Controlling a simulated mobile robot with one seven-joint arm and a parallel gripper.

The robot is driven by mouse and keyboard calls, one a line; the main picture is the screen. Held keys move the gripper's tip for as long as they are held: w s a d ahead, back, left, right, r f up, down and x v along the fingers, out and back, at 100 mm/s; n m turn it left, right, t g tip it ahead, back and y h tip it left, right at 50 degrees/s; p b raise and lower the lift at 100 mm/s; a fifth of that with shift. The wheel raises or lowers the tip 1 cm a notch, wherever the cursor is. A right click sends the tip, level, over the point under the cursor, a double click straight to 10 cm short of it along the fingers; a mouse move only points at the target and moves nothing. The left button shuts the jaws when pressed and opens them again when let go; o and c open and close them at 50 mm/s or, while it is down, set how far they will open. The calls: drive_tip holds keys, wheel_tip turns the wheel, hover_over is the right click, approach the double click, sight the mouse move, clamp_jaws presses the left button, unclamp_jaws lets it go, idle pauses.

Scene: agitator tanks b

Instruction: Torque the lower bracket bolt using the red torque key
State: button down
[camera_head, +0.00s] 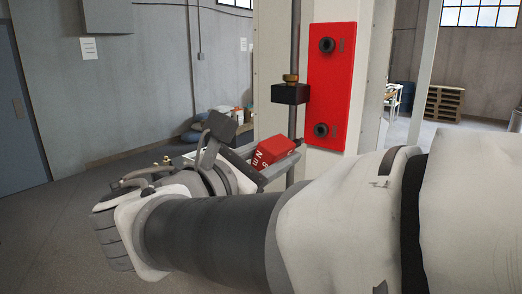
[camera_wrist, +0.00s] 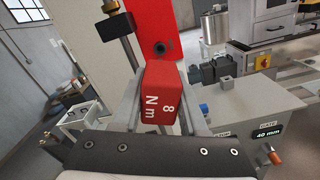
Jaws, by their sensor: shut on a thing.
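The red torque key (camera_head: 274,152), a block marked 8 N m, is held between the fingers of my gripper (camera_head: 277,165). In the wrist view the key (camera_wrist: 162,95) sits between the two grey fingers of the gripper (camera_wrist: 162,88), with its far end toward the red bracket. The red bracket plate (camera_head: 333,85) is upright on a pale column. The upper bolt (camera_head: 327,45) and the lower bracket bolt (camera_head: 321,130) are dark round heads on it. The key's tip is left of and slightly below the lower bolt; contact cannot be told. A bolt (camera_wrist: 160,47) also shows beyond the key in the wrist view.
A vertical rod with a black block (camera_head: 290,94) and brass nut stands just left of the bracket. In the wrist view, a grey control box (camera_wrist: 255,115) with an orange-tipped part and a dark motor (camera_wrist: 212,70) lie to the right. Open floor (camera_head: 50,220) is at left.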

sight(298, 141)
drive_tip(key=shift+s+r, duration=0.1)
drive_tip(key=shift+r, duration=0.05)
drive_tip(key=shift+x, duration=2.9)
drive_tip(key=shift+d, duration=0.1)
drive_tip(key=shift+x, duration=1.05)
